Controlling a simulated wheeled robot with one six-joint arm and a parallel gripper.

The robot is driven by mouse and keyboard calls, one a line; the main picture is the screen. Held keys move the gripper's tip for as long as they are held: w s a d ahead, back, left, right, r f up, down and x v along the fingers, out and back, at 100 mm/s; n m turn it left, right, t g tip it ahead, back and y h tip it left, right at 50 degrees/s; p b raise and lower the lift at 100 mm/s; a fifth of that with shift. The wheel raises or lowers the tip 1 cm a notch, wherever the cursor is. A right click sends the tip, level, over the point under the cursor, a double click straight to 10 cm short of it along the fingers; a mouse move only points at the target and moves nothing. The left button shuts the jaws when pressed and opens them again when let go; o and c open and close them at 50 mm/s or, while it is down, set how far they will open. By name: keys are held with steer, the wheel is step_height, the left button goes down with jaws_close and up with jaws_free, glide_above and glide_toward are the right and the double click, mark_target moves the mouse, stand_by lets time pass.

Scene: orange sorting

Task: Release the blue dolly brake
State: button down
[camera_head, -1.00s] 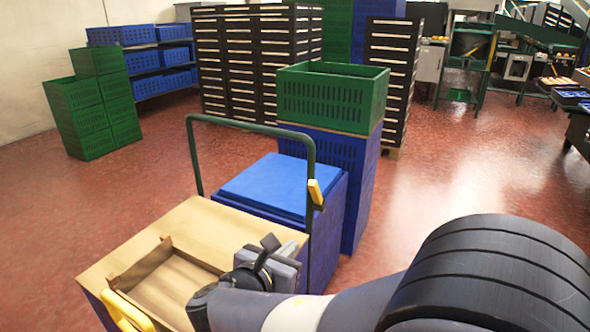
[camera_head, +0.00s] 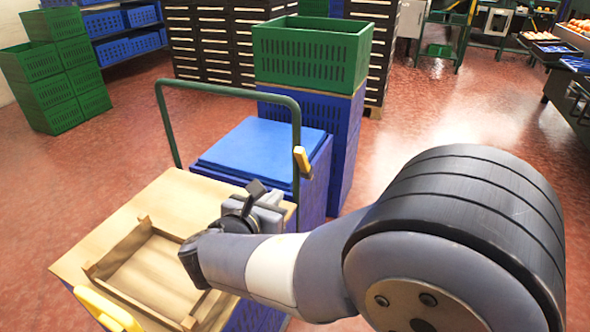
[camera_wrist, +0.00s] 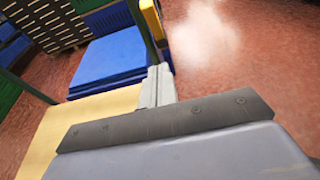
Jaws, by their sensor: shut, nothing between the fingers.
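A blue dolly (camera_head: 265,150) with a flat blue top stands beyond a wooden-topped bench. A green tube handle (camera_head: 225,91) rises in front of the blue top. A yellow lever (camera_head: 302,159) sits on the handle's right post; I take it for the brake. In the wrist view the yellow lever (camera_wrist: 151,20) is at the top, just beyond my fingertips. My gripper (camera_head: 276,198) is shut and empty, over the bench's right edge and below left of the lever. In the wrist view its closed fingers (camera_wrist: 158,78) point towards the lever, apparently apart from it.
The wooden top (camera_head: 190,195) carries a shallow wooden tray (camera_head: 145,222). A yellow grip (camera_head: 108,311) is at its near left corner. A green crate (camera_head: 312,55) on blue crates stands behind the dolly.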

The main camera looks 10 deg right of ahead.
mark_target(301, 162)
steer(key=b+x, duration=0.1)
steer(key=x, duration=0.2)
steer(key=r+x, duration=0.1)
steer(key=x, duration=0.2)
steer(key=r+b+x, duration=0.1)
steer(key=x, duration=0.3)
steer(key=shift+w+d+b, duration=0.25)
steer(key=shift+w+b, duration=0.05)
steer(key=shift+w+d+r, duration=0.25)
steer(key=shift+w, duration=0.15)
steer(key=shift+r+p, duration=0.2)
steer(key=shift+p, duration=0.3)
